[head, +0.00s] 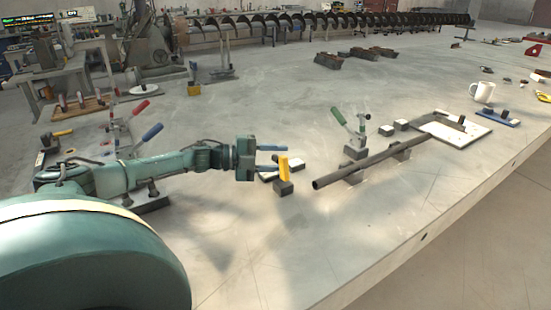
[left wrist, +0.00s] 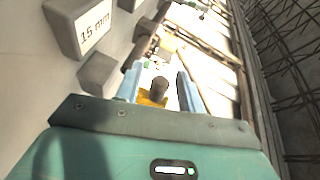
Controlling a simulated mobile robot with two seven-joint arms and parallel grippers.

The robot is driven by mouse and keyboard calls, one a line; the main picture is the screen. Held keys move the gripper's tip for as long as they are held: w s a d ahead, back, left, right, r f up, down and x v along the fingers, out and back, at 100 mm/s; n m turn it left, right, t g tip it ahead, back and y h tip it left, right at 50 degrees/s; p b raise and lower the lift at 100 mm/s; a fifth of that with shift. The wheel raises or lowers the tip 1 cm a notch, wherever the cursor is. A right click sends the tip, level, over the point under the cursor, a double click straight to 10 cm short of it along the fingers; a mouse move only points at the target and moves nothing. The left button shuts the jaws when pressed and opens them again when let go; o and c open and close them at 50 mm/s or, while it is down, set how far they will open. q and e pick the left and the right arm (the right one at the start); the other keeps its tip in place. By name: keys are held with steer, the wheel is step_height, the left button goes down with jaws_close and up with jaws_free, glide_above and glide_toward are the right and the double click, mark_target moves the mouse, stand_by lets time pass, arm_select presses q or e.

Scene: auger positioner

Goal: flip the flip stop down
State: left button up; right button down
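The flip stop is a yellow flap (head: 284,167) standing up, slightly tilted, on a small dark block (head: 283,188) on the table. My left gripper (head: 283,160) reaches in from the left at the flap, one blue finger passing at the height of its top. In the left wrist view my left gripper (left wrist: 158,78) has its two pale blue fingers spread apart. The yellow flap (left wrist: 150,101) and a dark rounded piece show in the gap between them. Contact cannot be told. My right gripper is in neither view.
A dark pipe (head: 365,165) lies on supports to the right, with a green-handled toggle clamp (head: 356,135) behind it. A white mug (head: 483,92) stands farther right. A grey block marked 15 mm (left wrist: 80,28) is near the left finger. The table front is clear.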

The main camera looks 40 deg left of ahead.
arm_select(q)
jaws_close()
stand_by(0.4)
